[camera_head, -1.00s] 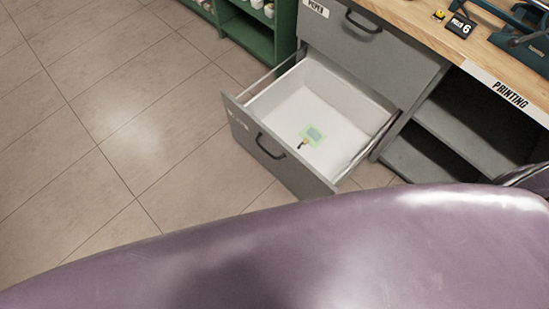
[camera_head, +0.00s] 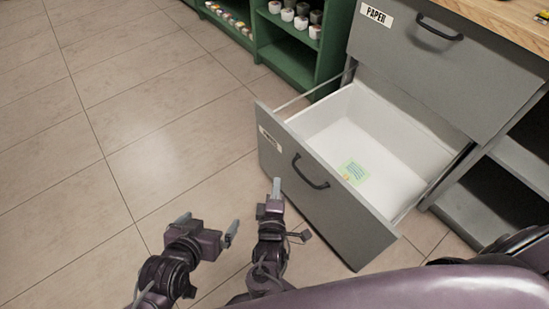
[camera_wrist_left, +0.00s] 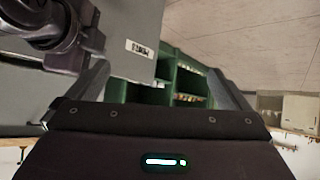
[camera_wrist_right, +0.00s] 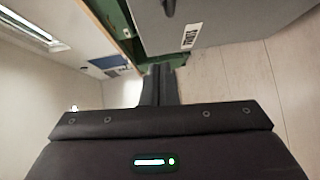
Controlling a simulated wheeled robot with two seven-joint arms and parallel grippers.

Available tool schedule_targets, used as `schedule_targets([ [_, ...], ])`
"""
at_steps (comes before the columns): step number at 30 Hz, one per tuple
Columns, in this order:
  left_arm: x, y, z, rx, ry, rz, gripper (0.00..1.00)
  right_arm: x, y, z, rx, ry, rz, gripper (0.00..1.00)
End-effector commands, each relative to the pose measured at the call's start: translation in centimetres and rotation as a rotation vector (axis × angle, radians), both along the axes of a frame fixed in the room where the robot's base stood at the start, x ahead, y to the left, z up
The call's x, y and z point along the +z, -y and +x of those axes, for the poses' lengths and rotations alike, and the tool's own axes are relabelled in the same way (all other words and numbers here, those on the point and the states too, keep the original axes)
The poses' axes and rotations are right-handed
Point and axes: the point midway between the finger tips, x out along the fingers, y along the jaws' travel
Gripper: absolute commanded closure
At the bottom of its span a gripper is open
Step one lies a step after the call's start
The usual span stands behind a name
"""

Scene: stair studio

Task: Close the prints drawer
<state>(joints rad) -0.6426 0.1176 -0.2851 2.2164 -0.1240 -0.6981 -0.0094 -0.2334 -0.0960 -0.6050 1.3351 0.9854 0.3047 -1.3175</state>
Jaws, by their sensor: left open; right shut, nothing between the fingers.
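The lower grey drawer (camera_head: 335,212) stands pulled open from the cabinet. Its front has a dark bow handle (camera_head: 310,172) and a white label (camera_head: 269,136) too small to read. A pale green sheet (camera_head: 354,172) lies inside on the white bottom. My right gripper (camera_head: 277,186) is shut and empty, in front of the drawer front, left of the handle in the picture. The label also shows in the right wrist view (camera_wrist_right: 190,37). My left gripper (camera_head: 208,226) is open and empty, further left over the floor. I cannot tell whether the right fingertips touch the front.
The upper PAPER drawer (camera_head: 445,60) is shut above the open one. Open shelves (camera_head: 490,200) are at right. A green shelf unit (camera_head: 290,55) with small pots stands behind. The tiled floor (camera_head: 130,110) at left is clear.

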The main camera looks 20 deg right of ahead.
Motion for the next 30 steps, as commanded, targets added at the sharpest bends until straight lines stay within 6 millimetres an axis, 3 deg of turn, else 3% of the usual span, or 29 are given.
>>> schedule_targets([
  [6, 3.1, 0.3, 0.1, -0.009, 0.066, -0.026, 0.0, 1.8, -0.1, 0.3, -0.045, 0.053, -0.09, 1.0],
  [14, 6.1, 0.7, 2.0, 0.002, 0.204, -0.079, 0.0, 2.0, 0.6, 2.0, -0.046, 0.056, -0.095, 1.0],
  [21, 10.9, 1.0, 4.3, 0.018, 0.421, -0.166, 0.0, 1.9, 1.7, 4.5, -0.046, 0.055, -0.093, 1.0],
  [30, 17.3, 1.0, 5.6, 0.034, 0.696, -0.277, 0.0, 1.9, 2.8, 7.4, -0.045, 0.055, -0.093, 1.0],
])
